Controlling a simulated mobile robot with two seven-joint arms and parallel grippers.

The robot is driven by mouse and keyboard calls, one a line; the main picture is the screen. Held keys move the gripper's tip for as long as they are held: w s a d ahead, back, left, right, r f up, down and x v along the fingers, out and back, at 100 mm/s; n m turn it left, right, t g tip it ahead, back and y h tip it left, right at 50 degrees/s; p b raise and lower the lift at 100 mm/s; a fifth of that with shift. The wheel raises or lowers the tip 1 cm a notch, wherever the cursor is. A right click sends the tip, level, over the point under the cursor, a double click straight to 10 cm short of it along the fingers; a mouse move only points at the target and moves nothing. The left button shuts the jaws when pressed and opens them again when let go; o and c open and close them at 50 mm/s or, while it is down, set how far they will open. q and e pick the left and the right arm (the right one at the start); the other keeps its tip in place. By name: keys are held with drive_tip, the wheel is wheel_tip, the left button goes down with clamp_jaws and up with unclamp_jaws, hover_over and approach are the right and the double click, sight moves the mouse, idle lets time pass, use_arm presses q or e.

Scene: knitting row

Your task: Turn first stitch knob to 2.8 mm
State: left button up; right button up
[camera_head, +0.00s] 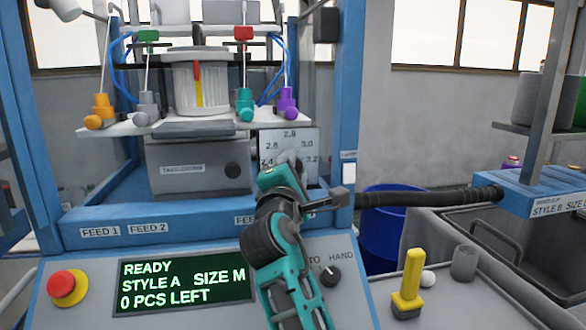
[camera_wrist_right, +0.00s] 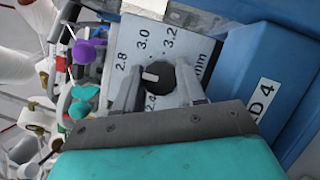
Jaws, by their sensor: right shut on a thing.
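The stitch knob (camera_wrist_right: 178,75) is a dark round knob with a white pointer mark, on a light dial plate (camera_head: 309,133) at the machine's front right. The plate (camera_wrist_right: 128,40) carries 2.4, 2.8, 3.0 and 3.2 in the wrist view; a finger hides 2.6. The head view shows 2.8 at the top. The mark points left in the wrist view, roughly between 2.8 and the hidden 2.6; I cannot tell the exact setting. My right gripper (camera_head: 290,160) is shut on the knob, one finger on each side in the wrist view (camera_wrist_right: 158,80). My left gripper is not in view.
A grey takedown box (camera_head: 190,180) stands left of the dial. Below are the green display (camera_head: 185,284), a red stop button (camera_head: 66,286) and a selector knob (camera_head: 330,275). A blue post (camera_head: 348,90) rises right of the dial. A yellow lever (camera_head: 411,275) stands at lower right.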

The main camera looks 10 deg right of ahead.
drive_tip(key=o, duration=1.1)
drive_tip(key=shift+c, duration=0.2)
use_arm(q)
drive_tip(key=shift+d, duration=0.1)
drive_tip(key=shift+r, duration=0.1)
